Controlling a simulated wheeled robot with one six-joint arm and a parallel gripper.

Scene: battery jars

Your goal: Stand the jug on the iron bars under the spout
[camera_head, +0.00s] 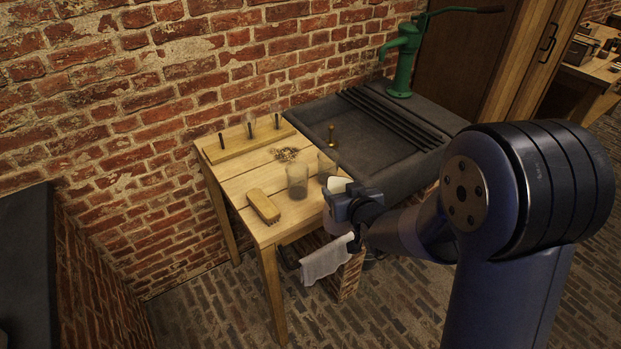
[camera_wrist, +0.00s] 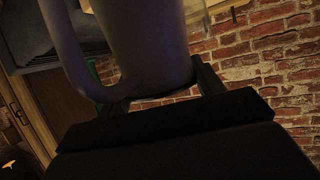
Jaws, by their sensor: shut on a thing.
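The pale jug (camera_head: 338,185) is at the front edge of the wooden table, mostly hidden behind my gripper (camera_head: 345,203) in the head view. The wrist view shows the jug's body (camera_wrist: 150,45) in shadow, large and close, with its curved handle (camera_wrist: 68,60) to the left. My gripper is shut on the jug; where exactly its fingers touch is hard to see. The dark iron bars (camera_head: 392,121) run across the back right part of the grey stone sink (camera_head: 350,165). A green hand pump (camera_head: 404,62) stands behind them, its spout turned left toward the bars.
Glass jars (camera_head: 297,181) stand on the table (camera_head: 240,182) close left of the jug. A wooden brush (camera_head: 263,205) lies further left, and a pegged wooden rack (camera_head: 245,142) is at the back. A small brass piece (camera_head: 331,134) stands in the sink. A cloth (camera_head: 326,262) hangs below.

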